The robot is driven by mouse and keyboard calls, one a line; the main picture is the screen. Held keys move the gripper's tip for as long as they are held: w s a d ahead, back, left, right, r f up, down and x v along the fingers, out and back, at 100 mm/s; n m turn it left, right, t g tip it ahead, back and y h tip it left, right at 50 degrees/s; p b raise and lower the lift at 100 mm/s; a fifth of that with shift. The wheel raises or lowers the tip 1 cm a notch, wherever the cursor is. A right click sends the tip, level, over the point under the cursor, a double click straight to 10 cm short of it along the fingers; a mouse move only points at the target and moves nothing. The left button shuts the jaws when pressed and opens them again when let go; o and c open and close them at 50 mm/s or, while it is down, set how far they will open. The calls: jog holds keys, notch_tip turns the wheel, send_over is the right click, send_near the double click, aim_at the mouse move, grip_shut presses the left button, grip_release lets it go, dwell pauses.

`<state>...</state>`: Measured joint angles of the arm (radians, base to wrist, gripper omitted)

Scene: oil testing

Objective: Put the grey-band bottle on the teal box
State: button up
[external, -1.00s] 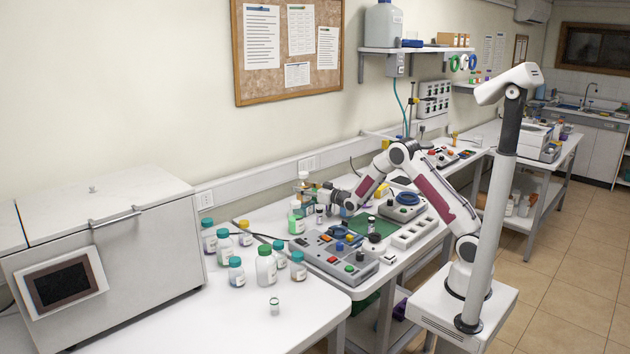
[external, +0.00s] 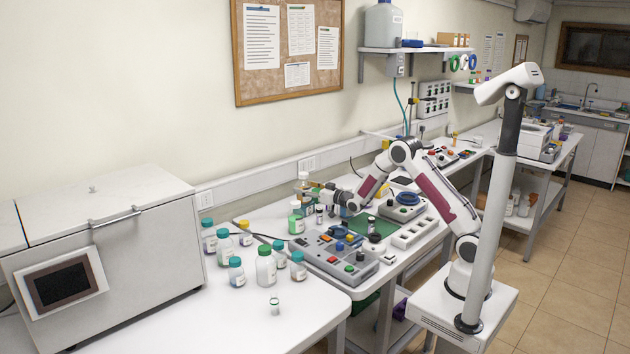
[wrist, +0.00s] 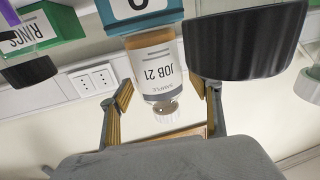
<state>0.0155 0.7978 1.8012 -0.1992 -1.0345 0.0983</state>
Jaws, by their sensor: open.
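The bottle (wrist: 155,62) labelled JOB 21 has amber contents, a thin grey band near its shoulder and a pale top. The wrist view is upside down. There the bottle stands upright with its base on the blue-teal box (wrist: 120,14). My gripper (wrist: 167,92) is open, one finger on either side of the bottle's upper end, with gaps showing between fingers and bottle. In the external view, my gripper (external: 317,194) is at the back of the bench, next to what appears to be the same bottle (external: 303,177); the box there is hard to make out.
A large black cap (wrist: 248,42) is close on the right in the wrist view. A green box (wrist: 65,20) labelled RINGS and a black-capped vial (wrist: 30,70) are on the left.

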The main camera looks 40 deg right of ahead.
aim_at(310, 187)
jog(key=s, duration=0.3)
jog(key=shift+s+d, duration=0.15)
jog(key=shift+d, duration=0.1)
jog(key=shift+s+r, duration=0.2)
jog(key=shift+r, duration=0.1)
notch_tip(310, 187, up, 6)
jog(key=shift+r, duration=0.15)
dwell(0.6)
jog(key=s+d+r+m+g+h, duration=0.1)
jog(key=s+d+r+g+h, duration=0.15)
jog(key=s, duration=0.75)
jog(key=s+d+r+g+h, duration=0.1)
jog(key=s+r+g, duration=0.3)
jog(key=s, duration=0.6)
jog(key=s+f+g, duration=0.2)
jog(key=s, duration=1.4)
jog(key=s+f+g, duration=0.3)
jog(key=s, duration=1.2)
jog(key=shift+s+a+f+m+g+y, duration=0.3)
jog(key=shift+s+a+m+g+y, duration=0.05)
jog(key=shift+s+m, duration=0.05)
